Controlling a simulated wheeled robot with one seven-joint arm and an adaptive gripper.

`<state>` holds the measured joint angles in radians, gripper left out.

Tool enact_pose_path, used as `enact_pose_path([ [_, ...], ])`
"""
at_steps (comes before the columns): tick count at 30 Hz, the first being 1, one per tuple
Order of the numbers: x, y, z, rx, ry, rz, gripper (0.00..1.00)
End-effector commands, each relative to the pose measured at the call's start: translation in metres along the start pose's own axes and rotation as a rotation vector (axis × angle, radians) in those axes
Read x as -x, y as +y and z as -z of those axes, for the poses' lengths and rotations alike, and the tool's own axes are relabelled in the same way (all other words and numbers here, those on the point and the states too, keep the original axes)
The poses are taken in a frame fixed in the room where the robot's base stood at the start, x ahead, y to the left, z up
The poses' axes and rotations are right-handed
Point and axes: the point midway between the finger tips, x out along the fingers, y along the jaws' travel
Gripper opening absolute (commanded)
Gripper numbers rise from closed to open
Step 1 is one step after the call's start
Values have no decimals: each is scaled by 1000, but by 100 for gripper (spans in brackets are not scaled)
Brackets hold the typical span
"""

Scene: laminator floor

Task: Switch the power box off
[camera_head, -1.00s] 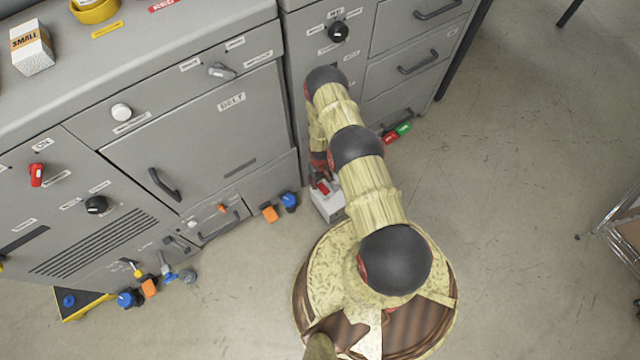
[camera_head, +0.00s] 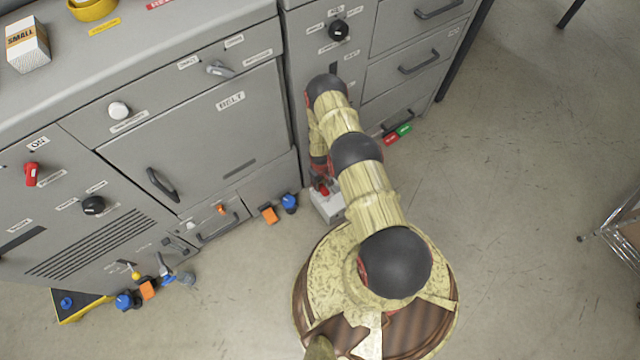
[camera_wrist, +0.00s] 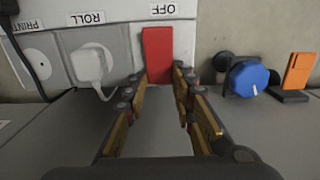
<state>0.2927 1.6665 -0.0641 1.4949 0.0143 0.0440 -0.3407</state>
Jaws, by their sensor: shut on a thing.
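The power box (camera_head: 328,207) is a light grey box on the floor against the cabinet, partly hidden by my arm. Its red switch (camera_head: 324,190) is on top. In the wrist view the red switch (camera_wrist: 158,50) is a flat lever on the pale power box (camera_wrist: 118,28), with an upside-down OFF label beside it. My gripper (camera_wrist: 160,78) has a finger on each side of the red switch's near end and is shut on it. The gripper is mostly hidden behind my arm in the head view.
A white plug with a cord (camera_wrist: 92,65) sits beside the switch, near ROLL and PRINT labels. A blue knob (camera_wrist: 248,78) and an orange piece (camera_wrist: 298,70) are to the right.

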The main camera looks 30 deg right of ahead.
Motion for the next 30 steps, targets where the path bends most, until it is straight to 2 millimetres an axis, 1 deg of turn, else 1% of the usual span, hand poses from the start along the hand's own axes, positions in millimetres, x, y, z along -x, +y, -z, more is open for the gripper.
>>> enact_pose_path([
  [2,0,0,0,1,0,0,16],
  [10,0,0,0,1,0,0,1],
  [19,4,4,0,2,30,-12,0],
  [26,7,7,1,-1,97,-16,0],
  [30,9,5,-1,-4,144,-7,0],
])
